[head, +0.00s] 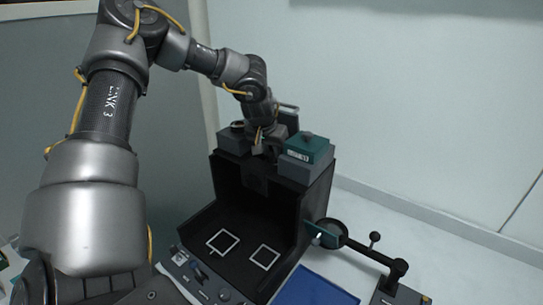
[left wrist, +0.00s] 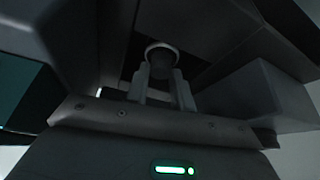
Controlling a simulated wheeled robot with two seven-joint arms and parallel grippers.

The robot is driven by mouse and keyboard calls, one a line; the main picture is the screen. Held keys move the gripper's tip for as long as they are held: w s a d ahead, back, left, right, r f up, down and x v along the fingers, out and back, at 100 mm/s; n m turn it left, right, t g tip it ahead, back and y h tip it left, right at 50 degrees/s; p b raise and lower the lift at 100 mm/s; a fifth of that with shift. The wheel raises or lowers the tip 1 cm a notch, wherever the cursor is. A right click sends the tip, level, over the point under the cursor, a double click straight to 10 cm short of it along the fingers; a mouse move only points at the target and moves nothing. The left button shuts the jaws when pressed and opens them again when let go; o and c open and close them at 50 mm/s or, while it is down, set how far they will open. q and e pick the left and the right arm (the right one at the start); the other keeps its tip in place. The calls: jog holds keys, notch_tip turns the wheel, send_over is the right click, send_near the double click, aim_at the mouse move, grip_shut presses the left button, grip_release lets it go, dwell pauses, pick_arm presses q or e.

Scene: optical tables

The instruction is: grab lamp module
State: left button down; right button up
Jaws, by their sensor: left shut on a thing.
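My left gripper (head: 258,146) is at the top of the black box, between the raised blocks there. In the left wrist view, its two fingers (left wrist: 160,90) are shut on a round-topped knob (left wrist: 162,57), which I take to be part of the lamp module. The module's body is mostly hidden by the gripper and dark surfaces, so I cannot tell whether it is seated or lifted. My right gripper is not in view.
A teal-topped grey block (head: 307,150) stands close to the right of the gripper. The black box (head: 318,195) has an open front with two white square outlines. A round holder on an arm (head: 330,234) and a blue panel (head: 315,288) are at the lower right.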

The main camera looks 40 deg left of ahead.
pick_arm(q)
notch_tip(320, 180, up, 16)
jog(key=b, duration=0.4)
notch_tip(320, 180, up, 11)
jog(key=p, duration=0.4)
send_over(271, 155)
jog(key=shift+d, duration=0.1)
